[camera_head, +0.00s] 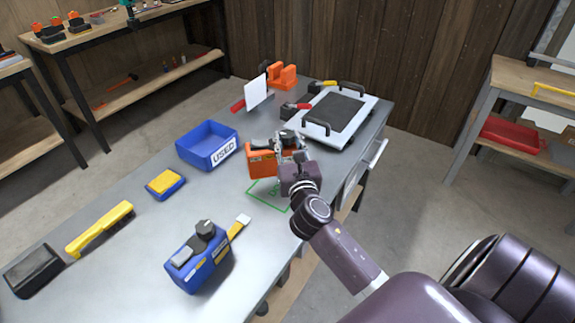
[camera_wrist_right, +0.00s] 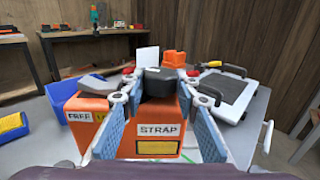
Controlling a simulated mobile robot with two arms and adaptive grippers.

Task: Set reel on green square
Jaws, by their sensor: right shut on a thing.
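An orange strap reel (camera_head: 261,161) with a dark top is at the middle of the metal bench in the head view. It fills the centre of the right wrist view (camera_wrist_right: 158,135), where labels reading STRAP and FREE show. My right gripper (camera_head: 289,150) is shut on the reel's dark top part (camera_wrist_right: 160,84), with a finger on each side. The green square (camera_head: 249,192) is an outline on the bench, just in front of and below the reel. My right arm covers part of it. I cannot tell whether the reel touches the bench. My left gripper is not in view.
A blue bin marked USED (camera_head: 198,153) stands left of the reel. A blue reel (camera_head: 197,262), a yellow sponge (camera_head: 164,183) and a yellow-handled brush (camera_head: 100,229) lie nearer. A white framed panel with black handles (camera_head: 352,137) lies behind, to the right.

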